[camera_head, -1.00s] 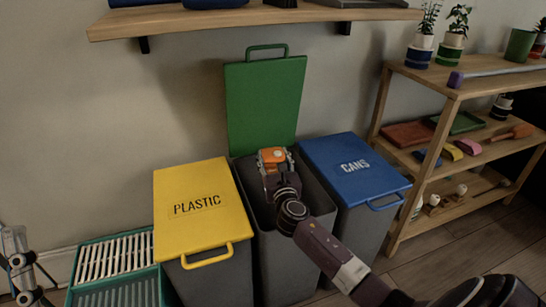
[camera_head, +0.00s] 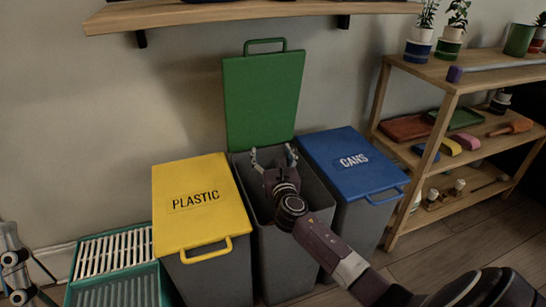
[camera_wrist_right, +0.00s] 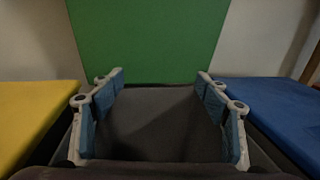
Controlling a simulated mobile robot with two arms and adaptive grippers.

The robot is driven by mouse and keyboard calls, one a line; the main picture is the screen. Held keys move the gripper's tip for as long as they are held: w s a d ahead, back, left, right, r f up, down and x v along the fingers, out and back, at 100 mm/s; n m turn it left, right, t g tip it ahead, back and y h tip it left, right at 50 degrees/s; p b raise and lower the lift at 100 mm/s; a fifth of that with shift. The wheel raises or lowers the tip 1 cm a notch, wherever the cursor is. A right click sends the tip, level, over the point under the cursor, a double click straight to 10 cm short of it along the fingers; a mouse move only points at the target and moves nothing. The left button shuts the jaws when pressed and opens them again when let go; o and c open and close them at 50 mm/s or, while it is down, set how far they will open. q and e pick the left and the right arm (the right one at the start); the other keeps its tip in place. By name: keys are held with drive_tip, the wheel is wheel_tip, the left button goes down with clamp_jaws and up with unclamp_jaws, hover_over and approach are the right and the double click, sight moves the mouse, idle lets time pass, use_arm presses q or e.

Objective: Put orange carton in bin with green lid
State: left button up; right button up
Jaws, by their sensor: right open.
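The bin (camera_head: 285,262) with the green lid (camera_head: 264,102) stands in the middle of the head view, its lid raised against the wall. My right gripper (camera_head: 273,157) is open and empty over the bin's mouth, its fingers spread near the back rim. In the right wrist view the open fingers frame the dark bin interior (camera_wrist_right: 160,125), with the green lid behind. The orange carton is not visible in either current view, and the bin's bottom is too dark to make out. My left gripper (camera_head: 14,268) is partly cut off at the left edge.
A yellow-lidded PLASTIC bin (camera_head: 200,200) stands close on the left and a blue-lidded CANS bin (camera_head: 352,162) close on the right, both shut. A teal slatted crate (camera_head: 115,258) sits at lower left. A wooden shelf unit (camera_head: 445,100) stands right; a wall shelf (camera_head: 240,15) hangs above.

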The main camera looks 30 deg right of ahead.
drive_tip(key=v, duration=1.2)
